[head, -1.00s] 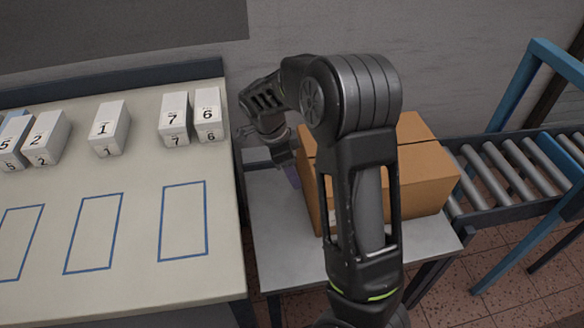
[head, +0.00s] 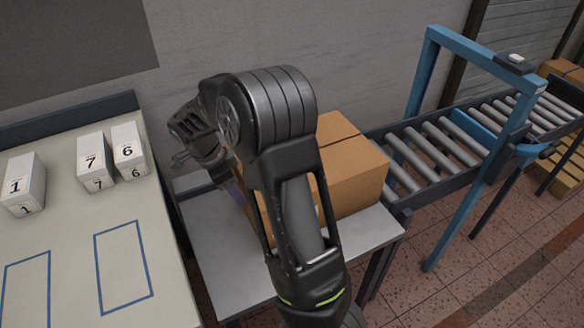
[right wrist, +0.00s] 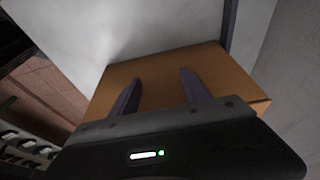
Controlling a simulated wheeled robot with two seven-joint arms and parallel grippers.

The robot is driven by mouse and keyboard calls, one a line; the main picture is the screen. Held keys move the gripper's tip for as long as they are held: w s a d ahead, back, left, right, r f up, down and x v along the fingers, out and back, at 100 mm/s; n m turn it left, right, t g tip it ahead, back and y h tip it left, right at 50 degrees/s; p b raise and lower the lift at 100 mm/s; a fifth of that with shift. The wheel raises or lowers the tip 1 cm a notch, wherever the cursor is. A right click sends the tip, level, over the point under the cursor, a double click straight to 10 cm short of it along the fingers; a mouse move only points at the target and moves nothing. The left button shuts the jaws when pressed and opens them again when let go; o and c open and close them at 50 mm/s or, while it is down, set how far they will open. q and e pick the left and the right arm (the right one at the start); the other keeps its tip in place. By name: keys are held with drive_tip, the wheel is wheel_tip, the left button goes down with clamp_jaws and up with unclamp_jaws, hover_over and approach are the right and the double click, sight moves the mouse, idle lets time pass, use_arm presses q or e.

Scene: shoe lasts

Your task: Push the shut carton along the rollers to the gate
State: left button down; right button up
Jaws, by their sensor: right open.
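The carton (head: 352,172) is brown with its top flaps shut and a seam across the top. It stands on a grey metal table (head: 215,235) at the near end of the roller conveyor (head: 432,150). The blue gate (head: 432,85) stands across the rollers farther right. My right arm covers the carton's left part in the head view. My right gripper (right wrist: 161,76) is open and empty at the carton's left side. In the right wrist view its two fingers lie in front of the brown carton face (right wrist: 160,70); contact cannot be told. My left gripper is out of view.
A pale table (head: 75,230) on the left holds numbered white boxes (head: 97,160) and blue outlines. A grey wall stands behind. Past the gate, another brown carton (head: 563,72) shows at the far right. The rollers between carton and gate are clear.

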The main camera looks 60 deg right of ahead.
drive_tip(key=shift+s+d+b, duration=0.15)
drive_tip(key=shift+s+d, duration=1.05)
drive_tip(key=shift+d, duration=0.95)
drive_tip(key=shift+s+d+b, duration=0.2)
drive_tip(key=shift+s+d, duration=1)
drive_tip(key=shift+d, duration=0.95)
drive_tip(key=shift+s+d+b, duration=0.15)
drive_tip(key=shift+s+d, duration=1.05)
drive_tip(key=shift+d, duration=0.95)
drive_tip(key=shift+s+d, duration=0.3)
drive_tip(key=shift+d, duration=0.3)
drive_tip(key=shift+s+d, duration=0.3)
drive_tip(key=shift+d, duration=0.3)
